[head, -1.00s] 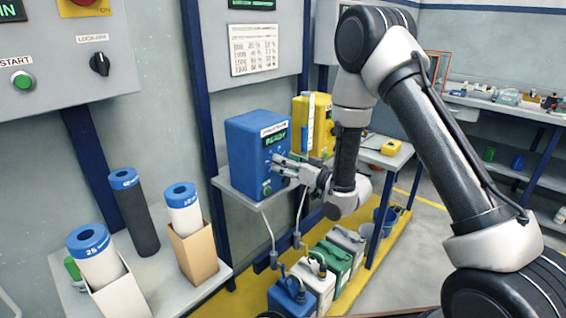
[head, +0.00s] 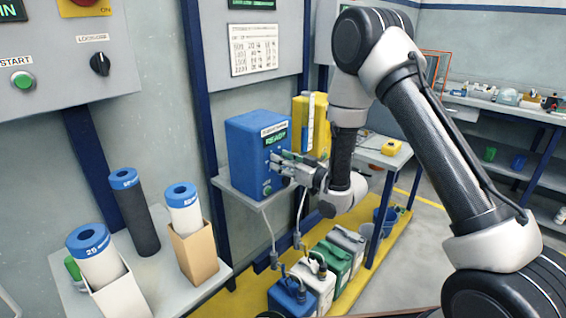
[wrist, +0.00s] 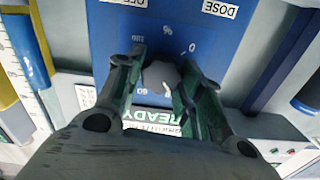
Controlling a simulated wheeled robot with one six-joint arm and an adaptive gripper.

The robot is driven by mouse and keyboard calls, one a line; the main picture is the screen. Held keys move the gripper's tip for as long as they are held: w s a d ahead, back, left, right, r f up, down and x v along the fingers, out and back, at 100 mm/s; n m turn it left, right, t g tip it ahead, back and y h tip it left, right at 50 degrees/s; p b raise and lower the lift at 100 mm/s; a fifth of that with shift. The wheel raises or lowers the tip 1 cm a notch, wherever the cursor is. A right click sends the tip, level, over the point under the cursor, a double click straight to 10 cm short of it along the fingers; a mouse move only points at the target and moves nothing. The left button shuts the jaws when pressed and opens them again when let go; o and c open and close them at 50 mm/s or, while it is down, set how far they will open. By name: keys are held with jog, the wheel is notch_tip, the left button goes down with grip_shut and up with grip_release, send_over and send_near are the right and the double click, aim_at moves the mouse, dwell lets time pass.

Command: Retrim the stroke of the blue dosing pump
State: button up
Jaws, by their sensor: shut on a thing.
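The blue dosing pump (head: 244,152) stands on a grey wall shelf in the head view, with a lit green READY display on its face. My gripper (head: 274,160) is at the pump's front panel. In the wrist view the blue panel (wrist: 112,30) appears upside down, and my gripper (wrist: 160,78) is shut on a grey knob (wrist: 161,75) with a numbered scale and a % mark around it. A label reading DOSE (wrist: 221,8) is near the top edge. The fingers hide part of the scale, and the exact setting cannot be read.
A yellow unit (head: 312,124) stands just behind the blue pump. Several canisters (head: 318,278) stand on the yellow floor platform below, with tubes rising from them. White and dark cylinders with blue tops stand on the left table (head: 160,264).

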jog(key=shift+n, duration=1.1)
jog(key=o, duration=1)
jog(key=v, duration=0.7)
jog(key=shift+s+d, duration=0.2)
